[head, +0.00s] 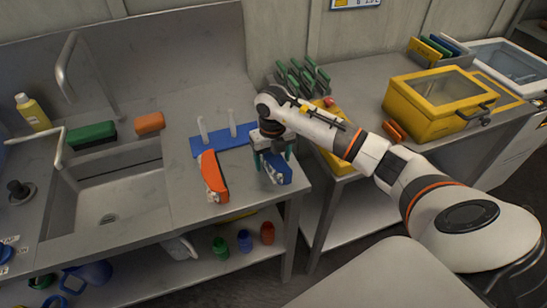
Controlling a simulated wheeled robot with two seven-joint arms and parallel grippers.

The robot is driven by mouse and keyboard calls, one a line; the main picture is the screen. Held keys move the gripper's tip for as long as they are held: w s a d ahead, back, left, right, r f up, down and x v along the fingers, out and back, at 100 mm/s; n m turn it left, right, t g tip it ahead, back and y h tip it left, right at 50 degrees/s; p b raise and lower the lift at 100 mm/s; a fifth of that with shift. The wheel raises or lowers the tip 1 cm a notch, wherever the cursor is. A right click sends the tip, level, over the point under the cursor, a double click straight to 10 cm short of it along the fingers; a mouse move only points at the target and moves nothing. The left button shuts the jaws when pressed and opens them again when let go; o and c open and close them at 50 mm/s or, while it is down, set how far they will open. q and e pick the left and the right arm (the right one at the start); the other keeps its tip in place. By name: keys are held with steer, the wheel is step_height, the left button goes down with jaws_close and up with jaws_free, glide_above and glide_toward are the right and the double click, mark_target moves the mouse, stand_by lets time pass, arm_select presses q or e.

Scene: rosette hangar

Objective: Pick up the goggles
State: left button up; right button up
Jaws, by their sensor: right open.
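A blue object with a pale front, probably the goggles (279,173), lies on the steel counter near its front right corner. My right gripper (272,157) is directly above it, pointing down, with its fingers apart around the object's upper part. The gripper hides some of the object, and I cannot tell whether the fingers touch it. An orange object with a dark side (212,174) lies on the counter just left of the gripper; its exact kind is unclear. My left gripper is out of view.
A blue rack with white pegs (218,139) stands just behind. The sink (108,195) is at left, with green (92,135) and orange (150,123) blocks behind it. A yellow case (435,103) stands on the right bench. A gap separates the two benches.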

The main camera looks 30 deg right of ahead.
steer(key=c, duration=1.1)
steer(key=shift+r, duration=0.15)
